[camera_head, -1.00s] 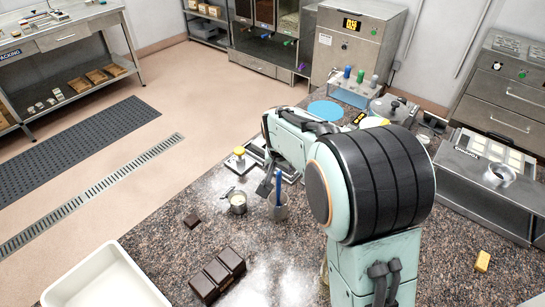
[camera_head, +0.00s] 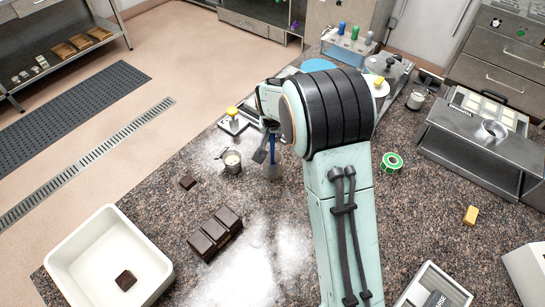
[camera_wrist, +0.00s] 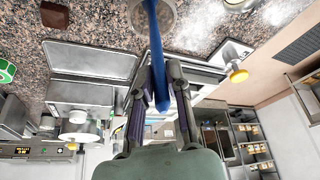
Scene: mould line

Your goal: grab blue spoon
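The blue spoon (camera_head: 273,147) stands handle up in a metal cup (camera_head: 272,171) on the speckled counter. In the wrist view its blue handle (camera_wrist: 156,50) runs from the round cup (camera_wrist: 166,14) at the top edge down between my fingers. My gripper (camera_wrist: 160,68) has one finger on each side of the handle, with narrow gaps showing, so it looks open around it. In the head view, my arm hides most of the gripper, and only a dark part shows beside the handle. The spoon's lower end is hidden in the cup.
A small metal pot (camera_head: 231,163) stands close left of the cup. A yellow-knobbed tool (camera_head: 233,121) is behind it. Dark chocolate blocks (camera_head: 215,234) and a white bin (camera_head: 70,238) lie nearer. A green tape roll (camera_head: 391,163) is right of my arm.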

